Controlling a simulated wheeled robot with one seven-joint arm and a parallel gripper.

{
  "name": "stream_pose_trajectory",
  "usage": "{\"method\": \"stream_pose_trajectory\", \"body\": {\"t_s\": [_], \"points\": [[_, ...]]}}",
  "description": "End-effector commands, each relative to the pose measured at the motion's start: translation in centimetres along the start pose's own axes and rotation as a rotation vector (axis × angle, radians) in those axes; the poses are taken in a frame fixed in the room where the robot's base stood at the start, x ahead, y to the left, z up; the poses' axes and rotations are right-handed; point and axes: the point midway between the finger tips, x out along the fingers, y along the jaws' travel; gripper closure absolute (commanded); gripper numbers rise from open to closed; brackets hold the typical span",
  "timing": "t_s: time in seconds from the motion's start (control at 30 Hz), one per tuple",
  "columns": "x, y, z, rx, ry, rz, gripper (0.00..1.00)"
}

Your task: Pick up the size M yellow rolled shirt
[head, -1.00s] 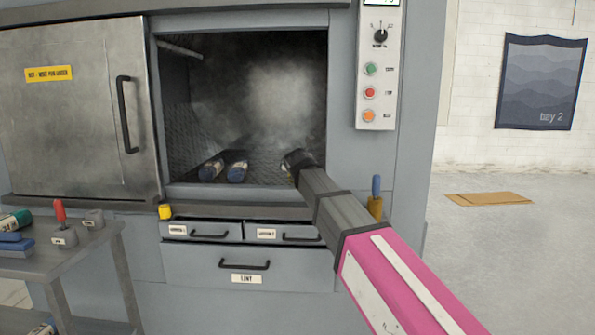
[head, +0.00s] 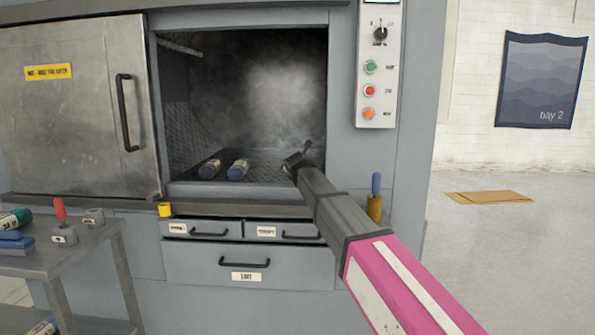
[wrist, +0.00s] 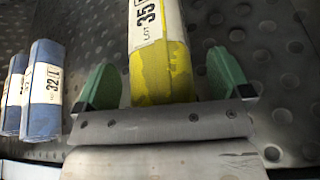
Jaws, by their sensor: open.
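A yellow roll (wrist: 160,72) with a white label reading "LOT 35" lies on the dimpled metal floor in the wrist view; its size letter does not show. My gripper (wrist: 165,80) is open, with one green finger on each side of the roll's near end and visible gaps between. In the head view my gripper (head: 298,160) is inside the open chamber at its right side, and the yellow roll is hidden behind it.
The chamber's right wall (head: 342,110) stands close to my arm, and its front sill (head: 235,190) runs below. The sliding door (head: 75,110) stands to the left. A side table (head: 70,255) with tools is at lower left.

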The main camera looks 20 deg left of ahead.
Motion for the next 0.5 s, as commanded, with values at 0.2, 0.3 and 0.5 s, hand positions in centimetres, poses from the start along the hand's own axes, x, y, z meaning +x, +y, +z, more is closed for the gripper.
{"method": "stream_pose_trajectory", "body": {"t_s": [0.2,0.3,0.5], "points": [[-0.05,-0.03,-0.01,0.0,0.0,0.0,0.17],[-0.06,-0.03,-0.01,0.0,0.0,0.0,0.5],[-0.07,-0.02,0.02,0.0,-0.001,0.001,0.63]]}}
